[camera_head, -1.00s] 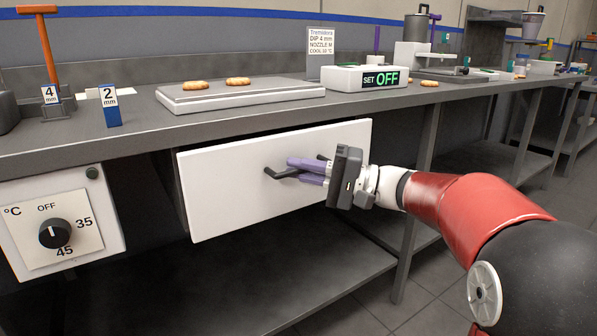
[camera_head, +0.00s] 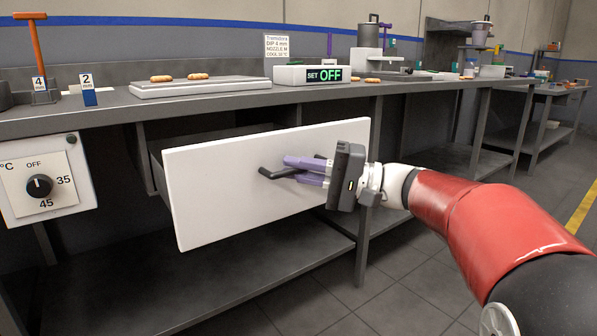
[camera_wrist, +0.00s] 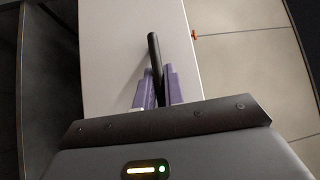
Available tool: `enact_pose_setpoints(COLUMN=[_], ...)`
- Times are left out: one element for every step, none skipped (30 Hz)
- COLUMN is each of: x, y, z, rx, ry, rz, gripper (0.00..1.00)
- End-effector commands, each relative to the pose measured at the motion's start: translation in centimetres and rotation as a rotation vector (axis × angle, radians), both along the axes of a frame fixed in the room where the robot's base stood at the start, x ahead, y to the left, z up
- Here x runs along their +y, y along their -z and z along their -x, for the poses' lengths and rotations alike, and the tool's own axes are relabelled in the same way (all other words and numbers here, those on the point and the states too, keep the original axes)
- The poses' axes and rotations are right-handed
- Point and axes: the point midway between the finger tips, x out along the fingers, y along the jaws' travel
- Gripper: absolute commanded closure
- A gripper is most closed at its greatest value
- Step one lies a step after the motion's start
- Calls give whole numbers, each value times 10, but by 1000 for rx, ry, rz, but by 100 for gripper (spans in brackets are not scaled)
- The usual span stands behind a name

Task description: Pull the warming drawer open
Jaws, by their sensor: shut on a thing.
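The warming drawer (camera_head: 225,196) has a plain white front and hangs under the steel bench. It stands partly open, with its front out from the bench and a dark side wall showing behind it. Its dark bar handle (camera_head: 268,173) sticks out from the front. My gripper (camera_head: 290,168) comes from the right with its purple fingers shut around the handle. In the wrist view the handle (camera_wrist: 154,50) runs between the two fingers (camera_wrist: 158,88), with the white drawer front (camera_wrist: 110,50) beyond. The drawer's inside is hidden behind its front.
A dial panel (camera_head: 70,190) hangs left of the drawer, its knob pointing near OFF. On the bench (camera_head: 110,117) are a pale slab (camera_head: 200,90) with two biscuits (camera_head: 198,76) and a box reading SET OFF (camera_head: 290,76). A lower shelf (camera_head: 200,290) lies beneath. The floor at right is clear.

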Motion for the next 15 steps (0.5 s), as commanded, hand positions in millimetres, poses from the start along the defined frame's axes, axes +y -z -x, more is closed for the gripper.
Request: enact_pose_setpoints(x=[0, 0, 0, 0, 0, 0, 0, 0, 0, 0, 0, 0, 0, 0, 0], y=[1, 1, 1, 1, 1, 1, 1, 1, 1, 1, 1, 1, 1, 1, 1], z=[0, 0, 0, 0, 0, 0, 0, 0, 0, 0, 0, 0, 0, 0, 0], rx=[2, 2, 2, 2, 2, 2, 2, 2, 2, 2, 2, 2, 2, 1, 1], ry=[-1, -1, -1, -1, -1, -1, -1, -1, -1, -1, -1, -1, -1, -1, -1], rz=[2, 2, 2, 2, 2, 2, 2, 1, 1, 1, 1, 1, 1, 1, 1], gripper=[100, 100, 100, 100, 100, 100, 100, 100, 100, 88, 84, 79, 75, 71, 67])
